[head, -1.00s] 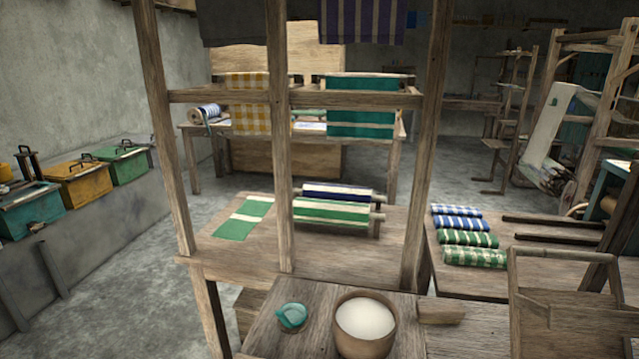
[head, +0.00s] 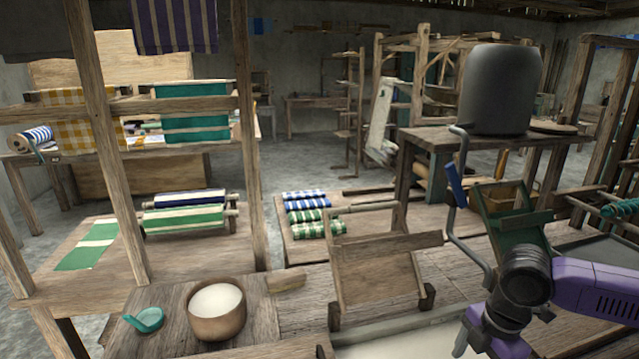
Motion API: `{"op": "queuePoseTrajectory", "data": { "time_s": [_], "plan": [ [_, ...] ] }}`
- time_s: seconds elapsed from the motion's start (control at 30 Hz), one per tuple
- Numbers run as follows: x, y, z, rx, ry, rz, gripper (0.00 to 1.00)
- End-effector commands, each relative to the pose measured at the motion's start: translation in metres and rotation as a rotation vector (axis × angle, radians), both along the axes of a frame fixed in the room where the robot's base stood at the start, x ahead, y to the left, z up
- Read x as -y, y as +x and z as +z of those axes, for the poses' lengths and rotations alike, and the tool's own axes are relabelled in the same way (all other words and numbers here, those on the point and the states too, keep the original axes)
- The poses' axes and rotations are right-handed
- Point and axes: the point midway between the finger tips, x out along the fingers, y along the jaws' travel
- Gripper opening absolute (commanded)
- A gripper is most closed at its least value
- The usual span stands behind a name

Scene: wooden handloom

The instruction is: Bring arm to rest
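My purple and dark grey arm (head: 525,275) is at the lower right of the head view, over the near end of the wooden bench. One purple link runs off the right edge and another runs down past the bottom edge. My gripper cannot be made out, so its fingers and anything in them are hidden from me.
A wooden bowl of white stuff (head: 216,311), a small teal dish (head: 144,320) and a tilted wooden frame (head: 378,278) stand at the near bench. A bent metal crank with a blue grip (head: 456,187), a green frame (head: 512,215) and a large grey pot (head: 500,90) are close behind my arm.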

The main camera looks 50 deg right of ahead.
Motion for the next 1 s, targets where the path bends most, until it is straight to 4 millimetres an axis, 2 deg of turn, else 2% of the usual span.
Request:
{"op": "queuePoseTrajectory", "data": {
  "time_s": [0.27,0.37,0.47,0.53,0.67,0.8,0.9,1.0],
  "plan": [
    [-0.018,0.069,0.010,0.149,0.004,0.045,0.74],
    [-0.029,0.103,0.017,0.228,0.010,0.064,0.74],
    [-0.047,0.144,0.029,0.330,0.024,0.087,0.74],
    [-0.064,0.180,0.042,0.421,0.042,0.103,0.74],
    [-0.108,0.250,0.078,0.627,0.100,0.126,0.74],
    [-0.161,0.314,0.129,0.857,0.199,0.125,0.74],
    [-0.200,0.348,0.170,1.019,0.294,0.102,0.74],
    [-0.233,0.371,0.208,1.163,0.397,0.061,0.74]
  ]
}}
